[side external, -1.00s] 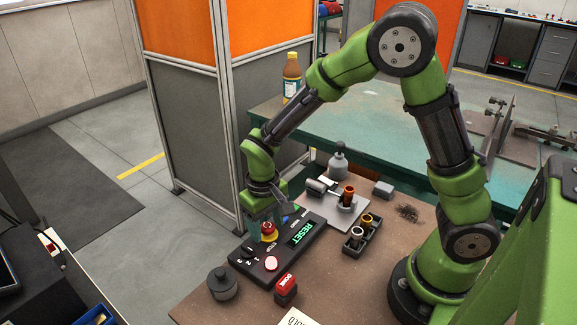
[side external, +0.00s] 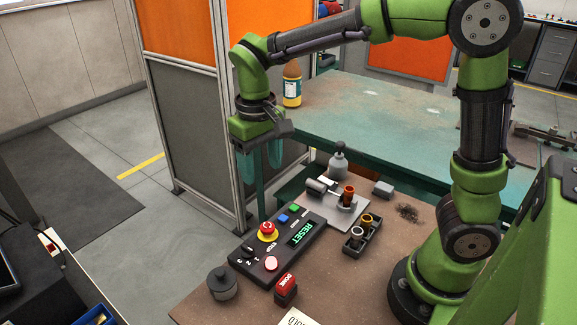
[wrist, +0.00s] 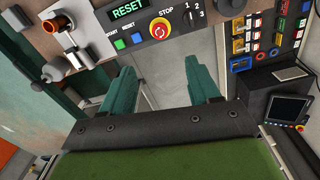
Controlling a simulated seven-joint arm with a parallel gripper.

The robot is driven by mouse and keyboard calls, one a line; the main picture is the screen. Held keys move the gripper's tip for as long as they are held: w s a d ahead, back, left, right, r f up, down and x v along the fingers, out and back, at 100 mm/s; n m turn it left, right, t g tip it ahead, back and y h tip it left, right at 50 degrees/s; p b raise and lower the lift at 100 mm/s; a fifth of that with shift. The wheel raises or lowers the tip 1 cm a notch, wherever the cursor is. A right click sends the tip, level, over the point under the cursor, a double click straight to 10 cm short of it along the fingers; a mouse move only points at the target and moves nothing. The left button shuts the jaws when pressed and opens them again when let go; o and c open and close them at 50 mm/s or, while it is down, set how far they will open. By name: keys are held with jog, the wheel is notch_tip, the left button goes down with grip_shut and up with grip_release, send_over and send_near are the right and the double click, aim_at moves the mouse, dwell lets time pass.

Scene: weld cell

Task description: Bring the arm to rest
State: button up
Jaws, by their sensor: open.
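My gripper (side external: 260,160) hangs in the air above and behind the black control panel (side external: 262,262), pointing down. Its two teal fingers are apart with nothing between them. In the wrist view my gripper (wrist: 163,82) is open, with floor showing between the fingers. The panel's display reads RESET (side external: 303,232). A red stop button on a yellow ring (side external: 267,230) sits on the panel, and it also shows in the wrist view (wrist: 163,28). Blue and green buttons, a selector marked 1, 2, 3 and a pale pink round button (side external: 271,264) are on the panel too.
A grey plate (side external: 338,211) holds a copper-coloured part. A dark tray (side external: 362,235) holds small cylinders. A bottle (side external: 291,85) stands on the green table (side external: 400,120).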

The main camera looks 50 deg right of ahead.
jog(key=shift+r, duration=0.1)
jog(key=s+d+r+m+t+y, duration=0.1)
jog(key=s+d+r+t, duration=0.1)
jog(key=s, duration=0.4)
jog(key=s+d+r+m+t+y, duration=0.1)
jog(key=s+d+r+t, duration=0.1)
jog(key=s+t, duration=0.3)
jog(key=shift+s+d, duration=0.25)
jog(key=shift+s, duration=0.5)
jog(key=shift+r, duration=0.1)
jog(key=shift+c, duration=0.3)
dwell(0.3)
